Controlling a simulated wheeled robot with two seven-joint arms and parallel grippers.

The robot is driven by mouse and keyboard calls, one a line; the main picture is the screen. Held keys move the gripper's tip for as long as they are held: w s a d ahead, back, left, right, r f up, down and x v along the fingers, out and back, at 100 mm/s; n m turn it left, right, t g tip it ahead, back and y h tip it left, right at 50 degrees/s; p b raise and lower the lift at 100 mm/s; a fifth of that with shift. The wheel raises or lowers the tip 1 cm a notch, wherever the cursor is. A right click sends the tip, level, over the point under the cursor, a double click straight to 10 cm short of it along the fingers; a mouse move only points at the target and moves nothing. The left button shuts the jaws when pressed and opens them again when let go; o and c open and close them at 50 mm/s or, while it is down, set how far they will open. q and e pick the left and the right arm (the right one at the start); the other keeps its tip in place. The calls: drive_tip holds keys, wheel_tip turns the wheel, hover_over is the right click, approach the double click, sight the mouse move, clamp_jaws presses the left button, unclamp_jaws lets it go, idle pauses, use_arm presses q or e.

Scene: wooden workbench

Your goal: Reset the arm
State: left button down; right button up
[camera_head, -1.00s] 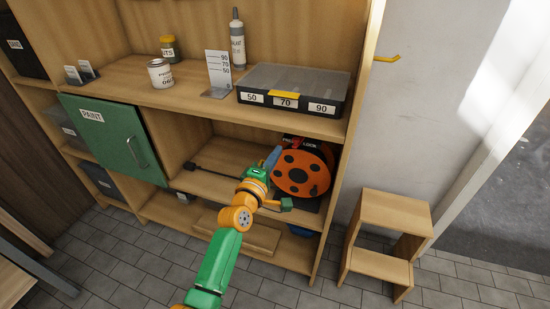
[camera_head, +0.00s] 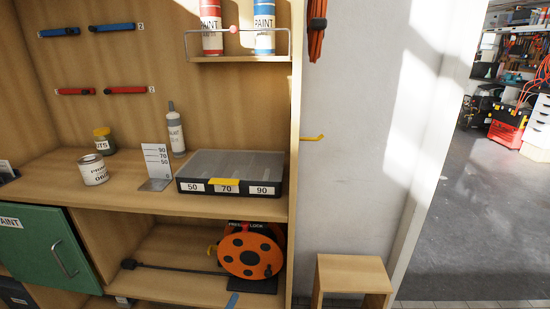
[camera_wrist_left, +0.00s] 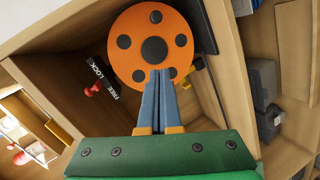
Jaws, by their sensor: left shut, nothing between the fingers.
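My left gripper (camera_head: 232,300) shows only as a blue fingertip at the bottom edge of the head view, below the orange reel. In the left wrist view, its two blue fingers (camera_wrist_left: 160,92) are shut together with nothing between them. They point at the orange reel, and their tips overlap its lower face in that view; I cannot tell whether they touch it. The rest of my left arm is out of the head view. My right gripper is in neither view.
The orange reel (camera_head: 250,252) with black spots stands in the shelf's lower bay. A black organizer (camera_head: 232,189), a paint can (camera_head: 93,170) and a grey bottle (camera_head: 175,135) stand on the worktop. A green cabinet door (camera_head: 45,245) is at left, a wooden stool (camera_head: 352,274) at right.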

use_arm(q)
drive_tip(key=s+f+m+g+p, duration=0.2)
drive_tip(key=s+f+m+g, duration=0.35)
drive_tip(key=s+f, duration=0.8)
drive_tip(key=s+a+f+m+g, duration=0.2)
drive_tip(key=s+f+m, duration=0.1)
drive_tip(key=s, duration=0.6)
drive_tip(key=s+a+f+m+g+y+p, duration=0.1)
drive_tip(key=s+f+m+g, duration=0.2)
drive_tip(key=s, duration=0.6)
drive_tip(key=s+a+f+m+g+y, duration=0.1)
drive_tip(key=s+a+f+m+g, duration=0.1)
drive_tip(key=s+f, duration=0.3)
drive_tip(key=s+m, duration=0.1)
drive_tip(key=s, duration=0.3)
drive_tip(key=shift+s+a+m+p, duration=0.35)
drive_tip(key=shift+s+p, duration=0.05)
drive_tip(key=shift+g, duration=0.25)
